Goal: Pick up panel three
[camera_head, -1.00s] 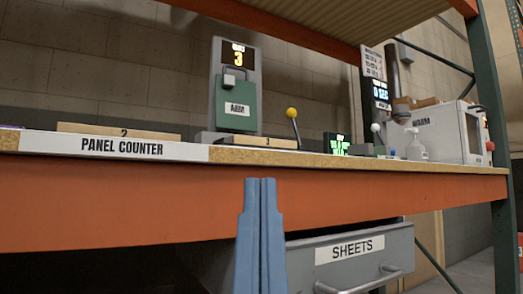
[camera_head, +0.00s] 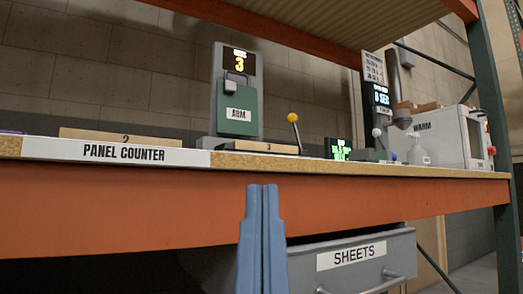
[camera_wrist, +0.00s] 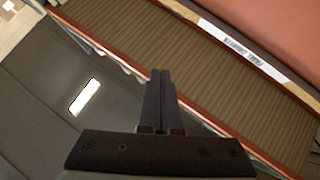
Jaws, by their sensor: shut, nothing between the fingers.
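Panel three (camera_head: 262,147) is a thin wooden piece marked 3. In the head view it lies on the shelf at the foot of the green and grey machine with an ARM label (camera_head: 238,113) and a display reading 3. My gripper (camera_head: 262,188) shows as two blue fingers pressed together, pointing up in front of the orange beam, below panel three in the picture. It is shut and empty. The wrist view shows the same shut fingers (camera_wrist: 160,75), with no panel between them and panel three not recognisable.
A wooden panel marked 2 (camera_head: 122,137) lies to the left behind the PANEL COUNTER label (camera_head: 124,152). A yellow-knobbed lever (camera_head: 293,119) stands beside panel three. The orange beam (camera_head: 130,210) fronts the shelf, with a SHEETS drawer (camera_head: 352,257) below. A WARM box (camera_head: 445,135) stands right.

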